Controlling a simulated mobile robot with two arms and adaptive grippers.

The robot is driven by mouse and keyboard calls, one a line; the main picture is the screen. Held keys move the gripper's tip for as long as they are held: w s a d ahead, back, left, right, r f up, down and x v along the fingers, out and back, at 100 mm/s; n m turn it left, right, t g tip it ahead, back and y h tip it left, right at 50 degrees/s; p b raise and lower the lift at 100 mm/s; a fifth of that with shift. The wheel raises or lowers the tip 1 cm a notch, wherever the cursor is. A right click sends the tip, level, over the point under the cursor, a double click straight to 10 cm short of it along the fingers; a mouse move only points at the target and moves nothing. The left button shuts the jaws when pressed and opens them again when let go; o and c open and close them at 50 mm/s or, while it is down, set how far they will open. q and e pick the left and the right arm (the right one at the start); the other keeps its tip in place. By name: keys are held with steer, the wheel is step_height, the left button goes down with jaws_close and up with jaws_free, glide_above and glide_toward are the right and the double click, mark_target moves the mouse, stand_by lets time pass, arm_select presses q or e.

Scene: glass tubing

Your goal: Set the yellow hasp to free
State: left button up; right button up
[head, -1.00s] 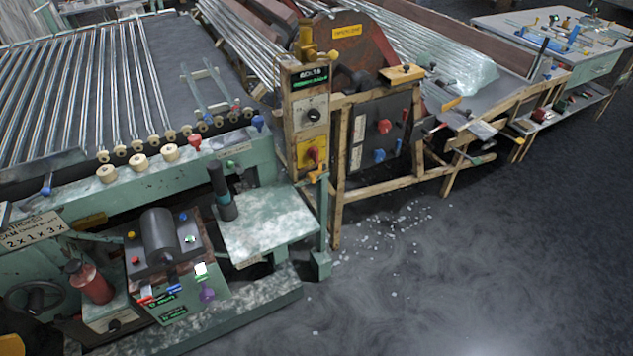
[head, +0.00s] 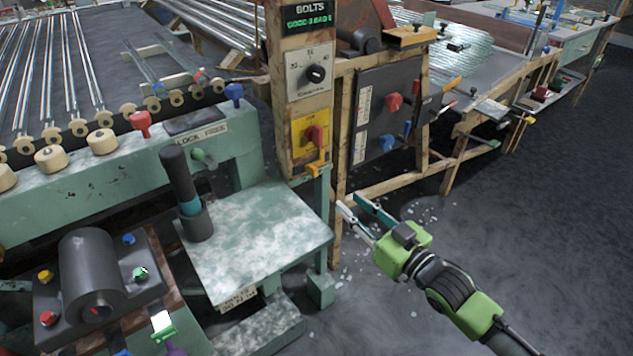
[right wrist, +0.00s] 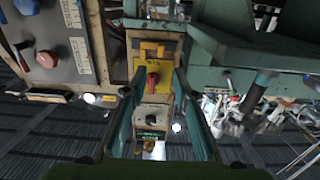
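The yellow hasp (head: 319,165) sits on the wooden post, just below the yellow switch plate (head: 304,135) with its red knob (head: 316,138). In the right wrist view, which is upside down, the hasp (right wrist: 148,50) shows beyond the yellow plate (right wrist: 137,78) and red knob (right wrist: 152,82). My right gripper (head: 351,206) is open and empty, lower and to the right of the hasp in the head view, its fingers pointing toward the post. In the wrist view its fingers (right wrist: 160,115) frame the post, apart from the hasp. My left gripper is not in view.
A black dial (head: 316,73) is above the switch plate. A LOCK FREE label (head: 202,133) is on the green machine. The pale green side table (head: 250,235) and dark panel with red and blue knobs (head: 378,125) flank the post. Open floor lies right.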

mark_target(316, 173)
steer(key=b+x, duration=0.1)
steer(key=x, duration=1.1)
steer(key=shift+w+a+r+b, duration=0.1)
steer(key=shift+a+r+b, duration=0.05)
steer(key=shift+b, duration=0.25)
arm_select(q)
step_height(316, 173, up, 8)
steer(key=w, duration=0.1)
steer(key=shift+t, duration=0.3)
arm_select(e)
steer(key=shift+w+a, duration=0.4)
steer(key=shift+w, duration=0.2)
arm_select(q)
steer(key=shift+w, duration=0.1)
arm_select(e)
jaws_close()
